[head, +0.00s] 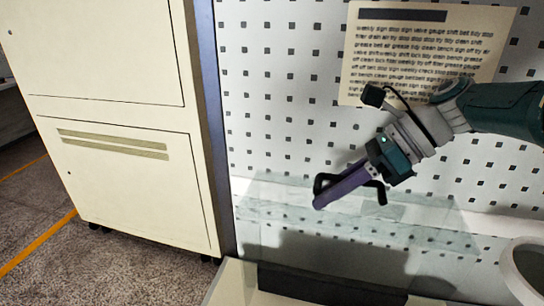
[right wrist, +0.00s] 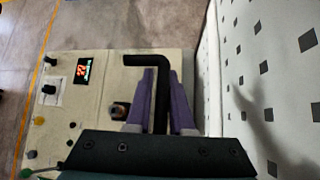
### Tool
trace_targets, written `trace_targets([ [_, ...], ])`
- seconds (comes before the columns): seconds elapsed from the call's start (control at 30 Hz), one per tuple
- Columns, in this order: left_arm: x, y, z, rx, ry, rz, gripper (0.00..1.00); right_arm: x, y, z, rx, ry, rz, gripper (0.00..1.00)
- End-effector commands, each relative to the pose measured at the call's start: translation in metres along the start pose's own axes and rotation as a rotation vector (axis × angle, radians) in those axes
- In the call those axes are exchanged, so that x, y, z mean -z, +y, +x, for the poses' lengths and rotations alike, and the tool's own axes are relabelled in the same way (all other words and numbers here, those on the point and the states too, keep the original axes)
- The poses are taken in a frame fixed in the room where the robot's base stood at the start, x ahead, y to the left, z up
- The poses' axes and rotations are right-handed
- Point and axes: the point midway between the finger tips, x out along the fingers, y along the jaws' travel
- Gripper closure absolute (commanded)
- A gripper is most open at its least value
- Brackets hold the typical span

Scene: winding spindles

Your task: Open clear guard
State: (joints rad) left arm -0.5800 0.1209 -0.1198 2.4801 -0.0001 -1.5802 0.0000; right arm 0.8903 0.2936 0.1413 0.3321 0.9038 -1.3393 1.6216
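The clear guard (head: 290,222) is a see-through, faintly tinted panel low in front of the perforated wall in the head view. Its edges are faint, and I cannot tell its exact tilt. Its black bar handle (head: 320,183) also shows in the right wrist view (right wrist: 161,64), where its bent end sticks out past the fingers. My right gripper (head: 322,200) has purple fingers that cross the handle. In the right wrist view the fingers (right wrist: 162,75) lie close on both sides of the bar, shut on it. My left gripper is not in view.
A cream cabinet (head: 120,190) stands at the left. A printed sheet (head: 425,50) hangs on the perforated wall (head: 275,100). A pale round rim (head: 508,270) is at the lower right. The right wrist view shows a control panel (right wrist: 85,105) with a red display, knobs and buttons.

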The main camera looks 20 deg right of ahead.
Motion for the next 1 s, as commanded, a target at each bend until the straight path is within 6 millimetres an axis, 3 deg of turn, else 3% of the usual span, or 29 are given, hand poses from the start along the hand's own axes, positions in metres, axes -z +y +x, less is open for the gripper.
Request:
trace_targets([
  [0.37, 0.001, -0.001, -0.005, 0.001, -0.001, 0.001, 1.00, -0.003, 0.000, -0.008, 0.003, -0.002, -0.001, 0.73],
  [0.7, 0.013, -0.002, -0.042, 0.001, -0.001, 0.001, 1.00, -0.003, 0.000, -0.073, 0.004, 0.000, 0.000, 0.73],
  [1.0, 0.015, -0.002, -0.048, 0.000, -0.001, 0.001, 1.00, 0.000, 0.000, -0.099, 0.001, 0.000, 0.000, 0.73],
])
